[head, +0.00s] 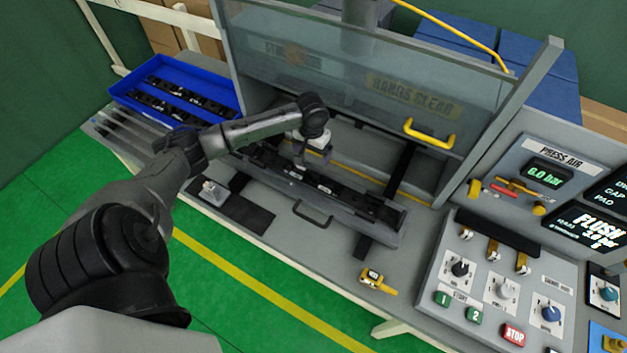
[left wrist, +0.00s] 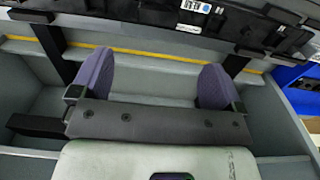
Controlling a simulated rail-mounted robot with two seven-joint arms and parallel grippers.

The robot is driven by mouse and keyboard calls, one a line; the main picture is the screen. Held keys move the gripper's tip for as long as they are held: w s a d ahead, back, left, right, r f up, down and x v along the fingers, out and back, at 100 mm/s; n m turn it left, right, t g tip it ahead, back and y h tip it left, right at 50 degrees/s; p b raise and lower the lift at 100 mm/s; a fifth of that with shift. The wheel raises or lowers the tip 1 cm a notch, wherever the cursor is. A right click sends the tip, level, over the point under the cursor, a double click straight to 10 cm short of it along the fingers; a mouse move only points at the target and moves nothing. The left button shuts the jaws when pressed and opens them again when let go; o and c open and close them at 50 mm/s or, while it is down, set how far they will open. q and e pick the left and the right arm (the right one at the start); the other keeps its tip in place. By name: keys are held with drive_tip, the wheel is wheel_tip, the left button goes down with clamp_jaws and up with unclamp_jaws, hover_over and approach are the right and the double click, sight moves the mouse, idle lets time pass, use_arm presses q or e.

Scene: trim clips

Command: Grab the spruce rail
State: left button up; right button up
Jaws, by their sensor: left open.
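A long dark rail (head: 330,188) with clips and small labels lies across the grey bench under the raised clear guard. I cannot tell a spruce colour on it. In the left wrist view the dark rail (left wrist: 225,22) crosses the top of the picture, beyond my fingers. My left gripper (head: 300,162) is over the rail's left half in the head view, its tips hard to make out. In the left wrist view my left gripper (left wrist: 155,82) has its two purple-padded fingers wide apart with nothing between them. My right gripper is not in view.
A blue tray (head: 222,111) with several dark rails stands at the left. The clear guard (head: 345,80) with a yellow handle (head: 430,133) rises behind the rail. A control panel (head: 500,285) is at the right. A yellow-handled tool (head: 377,282) lies on the front bench.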

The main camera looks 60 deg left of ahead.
sight(312, 173)
use_arm(q)
wheel_tip(312, 173, down, 12)
drive_tip(key=shift+d+r+p, duration=0.1)
drive_tip(key=shift+d+p, duration=0.05)
drive_tip(key=shift+p, duration=0.15)
idle(0.4)
drive_tip(key=c, duration=1.2)
